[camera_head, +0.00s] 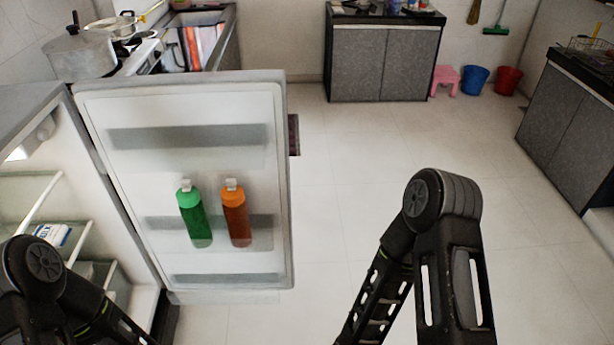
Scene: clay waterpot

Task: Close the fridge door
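The fridge door (190,105) stands wide open on the left, its inner side facing me. A green bottle (194,218) and an orange bottle (237,217) stand side by side in its middle shelf. The open fridge body (40,130) is at the far left, with glass shelves and a small milk carton (52,234) inside. My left arm is at the lower left in front of the fridge opening. My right arm is at the lower right, apart from the door. Both grippers are below the picture edge, so their fingers do not show.
A grey cabinet (383,64) stands at the back, beside a pink stool (445,80), a blue bucket (475,80) and a red bucket (508,80). Another cabinet (570,125) is at right. The middle floor (370,150) is clear.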

